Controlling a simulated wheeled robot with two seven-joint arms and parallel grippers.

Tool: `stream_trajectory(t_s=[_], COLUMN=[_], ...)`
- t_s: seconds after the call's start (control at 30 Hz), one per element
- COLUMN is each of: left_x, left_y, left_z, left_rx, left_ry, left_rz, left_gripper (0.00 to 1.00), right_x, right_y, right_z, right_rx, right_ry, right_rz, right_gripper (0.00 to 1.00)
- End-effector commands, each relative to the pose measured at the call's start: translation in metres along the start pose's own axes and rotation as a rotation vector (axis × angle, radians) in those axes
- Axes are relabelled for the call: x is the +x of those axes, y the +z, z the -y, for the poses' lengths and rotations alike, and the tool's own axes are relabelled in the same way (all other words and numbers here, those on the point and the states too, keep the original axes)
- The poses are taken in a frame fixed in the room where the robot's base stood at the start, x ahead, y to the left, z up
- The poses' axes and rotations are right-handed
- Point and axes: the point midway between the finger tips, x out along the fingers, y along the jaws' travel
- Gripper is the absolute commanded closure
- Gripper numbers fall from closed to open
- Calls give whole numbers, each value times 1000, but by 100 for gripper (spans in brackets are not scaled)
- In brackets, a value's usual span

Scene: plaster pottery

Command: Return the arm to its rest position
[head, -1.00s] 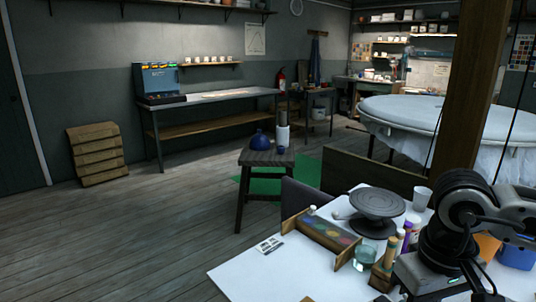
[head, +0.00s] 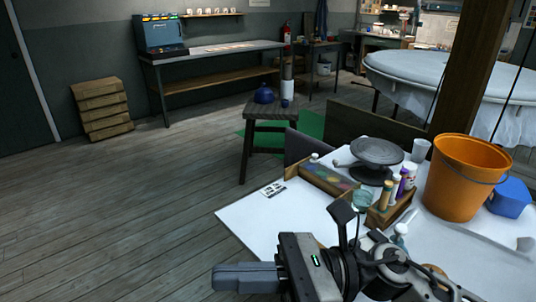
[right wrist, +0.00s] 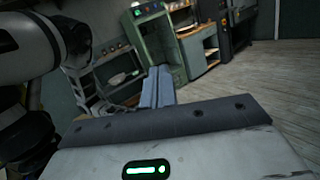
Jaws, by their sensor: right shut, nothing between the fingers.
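My right gripper (head: 246,276) shows low in the head view, pointing left over the floor in front of the white table (head: 262,222). Its two fingers are together and hold nothing. The closed fingers (right wrist: 158,86) also show in the right wrist view, pointing toward shelving and a green cabinet across the room. The right arm comes in from the lower right, in front of the white table and hiding part of it. My left gripper is not in the head view.
An orange bucket (head: 461,178), a blue container (head: 510,198), a dark turntable (head: 376,153) and a paint palette box (head: 326,178) stand on the white table. A wooden post (head: 470,80) rises behind it. A stool (head: 270,112) stands farther back.

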Motion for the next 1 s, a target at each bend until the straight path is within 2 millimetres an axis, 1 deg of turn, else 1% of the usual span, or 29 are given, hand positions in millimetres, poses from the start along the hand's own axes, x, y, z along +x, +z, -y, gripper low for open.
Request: stream_trajectory(t_s=[0.03, 0.07, 0.1, 0.17, 0.2, 0.27, 0.3, 0.37, 0.4, 0.47, 0.5, 0.6, 0.63, 0.67, 0.7, 0.8, 0.87, 1.0], left_x=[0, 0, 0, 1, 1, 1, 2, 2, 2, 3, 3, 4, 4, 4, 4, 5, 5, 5], left_y=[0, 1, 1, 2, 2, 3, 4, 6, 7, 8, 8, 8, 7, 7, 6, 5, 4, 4], left_z=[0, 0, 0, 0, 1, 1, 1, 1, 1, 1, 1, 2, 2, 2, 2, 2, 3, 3], left_rx=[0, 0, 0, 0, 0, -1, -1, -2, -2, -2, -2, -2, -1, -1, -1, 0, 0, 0], left_ry=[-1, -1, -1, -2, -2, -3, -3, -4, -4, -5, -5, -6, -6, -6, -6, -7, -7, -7], left_rz=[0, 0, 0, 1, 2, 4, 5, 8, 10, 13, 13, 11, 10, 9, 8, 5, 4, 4], left_gripper=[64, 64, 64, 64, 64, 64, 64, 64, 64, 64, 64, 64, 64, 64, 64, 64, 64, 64], right_x=[-2, -7, -17, -39, -57, -88, -108, -136, -153, -174, -186, -208, -213, -217, -221, -227, -228, -228], right_y=[5, 8, 7, -3, -16, -46, -69, -106, -132, -168, -191, -238, -249, -258, -268, -284, -288, -288], right_z=[14, 25, 40, 63, 76, 91, 96, 96, 92, 81, 71, 43, 35, 28, 19, 5, 1, 1], right_rx=[237, 375, 564, 849, 1040, 1321, 1486, 1703, 1830, 1993, 2083, 2247, 2282, -2242, -2177, -2073, -2045, -2045], right_ry=[-98, -153, -223, -324, -386, -475, -524, -589, -626, -675, -703, -755, -767, 752, 730, 697, 685, 685], right_rz=[158, 249, 373, 566, 701, 914, 1050, 1246, 1374, 1560, 1677, 1934, 1998, -1996, -1974, -1941, -1931, -1931], right_gripper=[100, 100, 100, 100, 100, 100, 100, 100, 100, 100, 100, 100, 100, 100, 100, 100, 100, 100])
